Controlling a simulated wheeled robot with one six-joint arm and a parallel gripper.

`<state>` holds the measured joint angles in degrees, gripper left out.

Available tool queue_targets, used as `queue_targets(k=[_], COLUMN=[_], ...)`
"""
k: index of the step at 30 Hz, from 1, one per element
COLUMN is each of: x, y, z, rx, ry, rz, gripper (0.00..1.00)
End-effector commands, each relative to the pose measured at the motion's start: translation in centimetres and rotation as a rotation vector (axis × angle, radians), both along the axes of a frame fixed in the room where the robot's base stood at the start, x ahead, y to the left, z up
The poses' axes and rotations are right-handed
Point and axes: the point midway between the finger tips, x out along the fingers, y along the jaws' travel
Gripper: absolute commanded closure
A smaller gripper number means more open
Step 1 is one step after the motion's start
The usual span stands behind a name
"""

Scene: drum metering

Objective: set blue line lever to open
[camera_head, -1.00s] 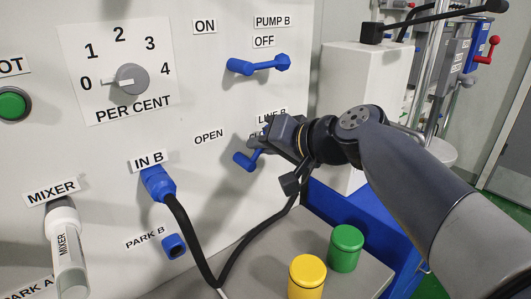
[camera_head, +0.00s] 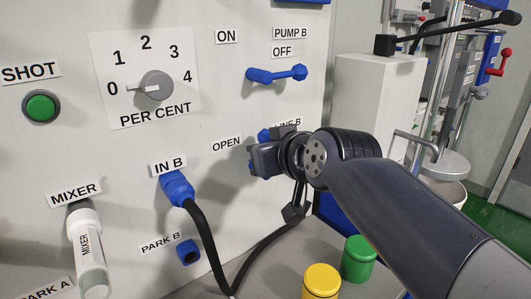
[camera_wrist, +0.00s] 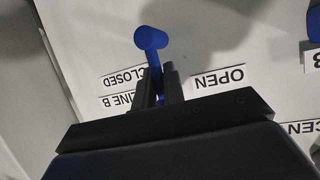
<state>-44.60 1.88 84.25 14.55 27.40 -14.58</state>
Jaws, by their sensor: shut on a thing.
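The blue LINE B lever (camera_head: 263,135) is on the white panel, between the OPEN label (camera_head: 226,144) and the partly hidden LINE B label (camera_head: 290,124). My gripper (camera_head: 258,160) is at it, covering most of it in the head view; a blue end shows above the jaws. In the wrist view, which is upside down, both dark fingers (camera_wrist: 162,85) are shut around the lever's blue bar. Its round blue end (camera_wrist: 150,38) shows past the fingertips. The bar stands roughly upright, between the CLOSED label (camera_wrist: 125,78) and the OPEN label (camera_wrist: 218,80).
The blue PUMP B lever (camera_head: 277,75) is above, at OFF. The blue IN B plug (camera_head: 177,188) with its black hose is at lower left.

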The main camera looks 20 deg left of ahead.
Motion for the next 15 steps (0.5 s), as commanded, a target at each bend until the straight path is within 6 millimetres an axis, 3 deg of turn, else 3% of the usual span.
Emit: queue_targets(k=[15], x=[0.02], y=[-0.02], z=[-0.32], rx=[-0.022], ry=[-0.028], rz=[0.002], gripper=[1.0])
